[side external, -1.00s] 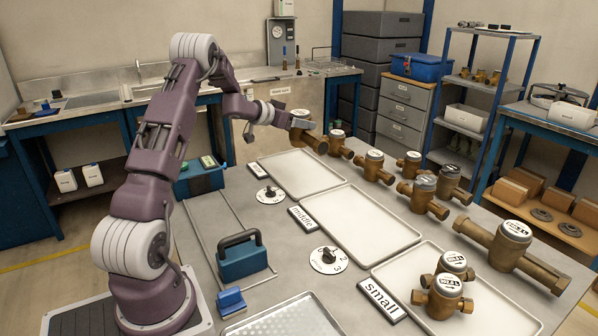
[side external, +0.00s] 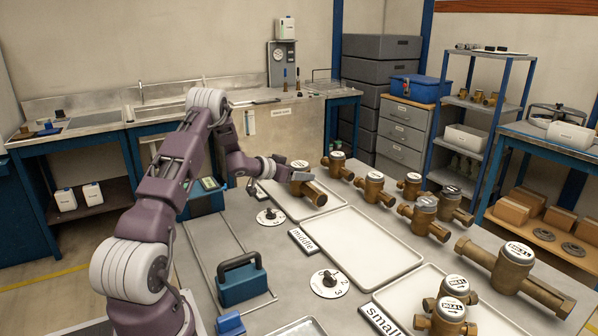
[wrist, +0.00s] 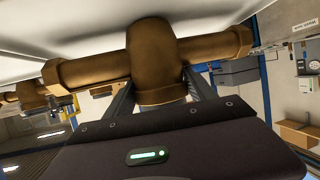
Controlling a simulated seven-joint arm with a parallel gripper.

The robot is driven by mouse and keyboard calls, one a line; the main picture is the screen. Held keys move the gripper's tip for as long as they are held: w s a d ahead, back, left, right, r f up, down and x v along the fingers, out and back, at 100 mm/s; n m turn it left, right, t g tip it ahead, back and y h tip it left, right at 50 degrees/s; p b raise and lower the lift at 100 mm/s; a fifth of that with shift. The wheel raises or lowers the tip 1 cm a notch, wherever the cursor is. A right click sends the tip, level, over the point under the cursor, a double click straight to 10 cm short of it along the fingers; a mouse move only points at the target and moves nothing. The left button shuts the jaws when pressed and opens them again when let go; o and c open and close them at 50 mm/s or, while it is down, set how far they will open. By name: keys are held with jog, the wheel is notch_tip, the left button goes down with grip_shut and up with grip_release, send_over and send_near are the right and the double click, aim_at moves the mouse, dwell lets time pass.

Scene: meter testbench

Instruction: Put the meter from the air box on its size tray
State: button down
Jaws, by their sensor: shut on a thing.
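My gripper (side external: 284,174) is shut on a brass meter (side external: 306,188) with a pale round cap. The meter is over the far white tray (side external: 284,205), low above it or touching it; I cannot tell which. In the wrist view the brass body (wrist: 153,58) lies between my fingers, its pipe ends to either side, close to a white surface. My arm hides the far tray's label. The middle tray (side external: 362,245) is empty. The small tray (side external: 393,291) holds two brass meters (side external: 452,300). A teal box with a green display (side external: 207,190) stands partly behind my arm.
Several brass meters (side external: 374,188) stand right of the trays, one (side external: 336,165) close to the far tray. A large long meter (side external: 513,268) lies at the right. A blue handled box (side external: 240,280) and numbered dials (side external: 330,283) stand left of the trays.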

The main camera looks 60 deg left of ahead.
jog(key=shift+c, duration=1.5)
grip_release()
